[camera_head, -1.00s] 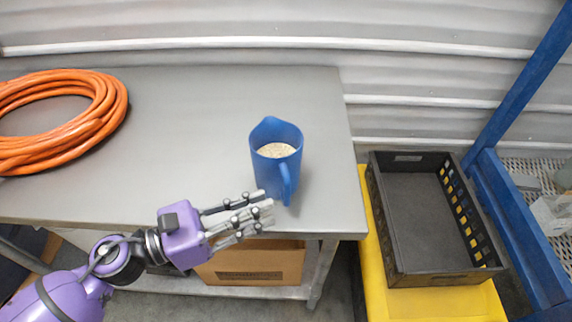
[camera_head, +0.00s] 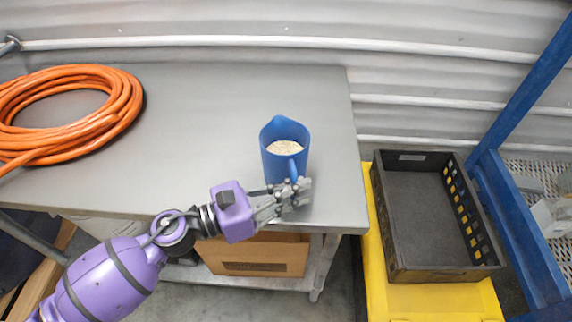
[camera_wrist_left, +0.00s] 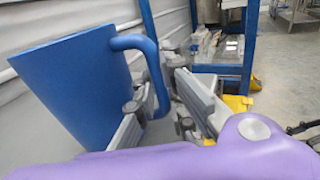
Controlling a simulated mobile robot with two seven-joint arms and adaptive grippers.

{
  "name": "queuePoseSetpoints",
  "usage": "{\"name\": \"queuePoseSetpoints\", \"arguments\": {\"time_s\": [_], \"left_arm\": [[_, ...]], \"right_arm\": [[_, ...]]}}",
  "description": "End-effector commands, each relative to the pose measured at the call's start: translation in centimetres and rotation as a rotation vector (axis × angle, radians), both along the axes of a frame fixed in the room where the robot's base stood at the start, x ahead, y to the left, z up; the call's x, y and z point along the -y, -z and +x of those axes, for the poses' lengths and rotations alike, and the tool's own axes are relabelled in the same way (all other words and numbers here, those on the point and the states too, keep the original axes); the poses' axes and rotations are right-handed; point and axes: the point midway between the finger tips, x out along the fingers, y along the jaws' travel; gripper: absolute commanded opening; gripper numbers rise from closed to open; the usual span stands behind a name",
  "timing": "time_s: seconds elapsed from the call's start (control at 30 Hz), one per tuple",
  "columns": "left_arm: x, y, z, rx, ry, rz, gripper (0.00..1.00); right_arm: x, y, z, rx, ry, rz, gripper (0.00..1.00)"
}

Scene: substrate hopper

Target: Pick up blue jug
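The blue jug (camera_head: 276,168) stands upright near the right front corner of the grey table (camera_head: 205,140), with pale granular material inside. Its handle (camera_head: 297,165) faces the front right. My left gripper (camera_head: 304,193) is at the handle, low in front of the jug. In the left wrist view the jug (camera_wrist_left: 75,85) fills the left side, and its handle (camera_wrist_left: 150,62) comes down between the fingers of the left gripper (camera_wrist_left: 165,88). Whether both fingers press on the handle is unclear. My right gripper is not in view.
A coiled orange hose (camera_head: 120,120) lies on the left of the table. A black crate (camera_head: 430,275) sits on a yellow base (camera_head: 400,298) to the right, beside a blue frame (camera_head: 520,225). A cardboard box (camera_head: 250,268) is under the table. The table's middle is clear.

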Motion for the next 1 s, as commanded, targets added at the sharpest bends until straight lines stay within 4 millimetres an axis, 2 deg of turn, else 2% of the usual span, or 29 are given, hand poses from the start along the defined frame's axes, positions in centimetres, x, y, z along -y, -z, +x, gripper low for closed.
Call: {"name": "queuePoseSetpoints", "arguments": {"time_s": [0.47,0.67,0.83,0.93,1.0], "left_arm": [[0.0,-0.2,0.0,0.004,0.000,0.000,0.00],[0.0,-1.2,0.0,0.007,0.002,0.001,0.00],[0.0,-3.9,0.0,0.013,0.003,0.001,0.00],[1.5,-6.2,-1.1,0.017,0.006,0.001,0.00],[2.7,-8.6,-1.9,0.029,0.007,0.003,0.00]], "right_arm": [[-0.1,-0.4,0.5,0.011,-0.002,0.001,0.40],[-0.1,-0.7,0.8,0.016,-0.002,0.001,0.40],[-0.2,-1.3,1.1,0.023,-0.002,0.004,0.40],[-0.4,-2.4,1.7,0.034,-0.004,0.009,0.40],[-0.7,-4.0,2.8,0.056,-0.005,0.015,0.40]]}}
